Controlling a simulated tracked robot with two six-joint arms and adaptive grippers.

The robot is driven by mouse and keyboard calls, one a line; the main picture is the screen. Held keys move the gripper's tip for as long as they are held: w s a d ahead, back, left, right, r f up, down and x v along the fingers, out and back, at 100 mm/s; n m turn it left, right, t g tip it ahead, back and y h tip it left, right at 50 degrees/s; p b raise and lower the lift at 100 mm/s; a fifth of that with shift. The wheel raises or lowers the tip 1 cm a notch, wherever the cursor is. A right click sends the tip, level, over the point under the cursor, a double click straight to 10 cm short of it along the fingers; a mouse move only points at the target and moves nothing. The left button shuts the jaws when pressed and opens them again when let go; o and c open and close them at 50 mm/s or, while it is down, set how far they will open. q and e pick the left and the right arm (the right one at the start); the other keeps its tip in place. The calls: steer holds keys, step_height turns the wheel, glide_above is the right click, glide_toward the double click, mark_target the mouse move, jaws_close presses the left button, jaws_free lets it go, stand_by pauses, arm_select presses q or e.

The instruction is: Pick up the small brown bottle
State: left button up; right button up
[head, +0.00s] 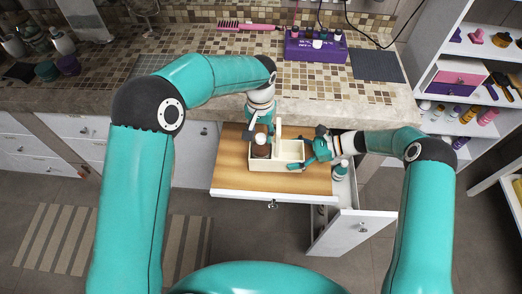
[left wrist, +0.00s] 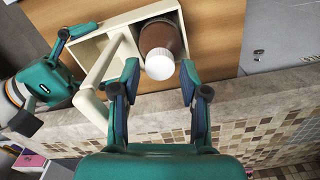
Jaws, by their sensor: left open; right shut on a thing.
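The small brown bottle (head: 261,151) has a white cap and stands in the left compartment of a cream caddy (head: 291,168) with a raised middle handle. The bottle also shows in the left wrist view (left wrist: 158,38), with its cap (left wrist: 160,65) toward me. My left gripper (head: 262,132) is open just above the bottle. In the left wrist view its fingertips (left wrist: 160,84) lie on either side of the cap, apart from it. My right gripper (head: 304,157) is shut on the caddy at its right end; the exact contact is partly hidden.
The caddy stands on a wooden pull-out board (head: 230,180). An open white drawer (head: 345,228) is at its right. The tiled counter (head: 200,50) behind holds a purple box (head: 315,46), a pink brush (head: 248,26) and a dark mat (head: 376,65). Shelves stand at the right.

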arm_select(q)
steer(key=shift+f, duration=0.5)
jaws_close()
steer(key=shift+r, duration=0.1)
step_height(320, 180, up, 28)
stand_by(0.6)
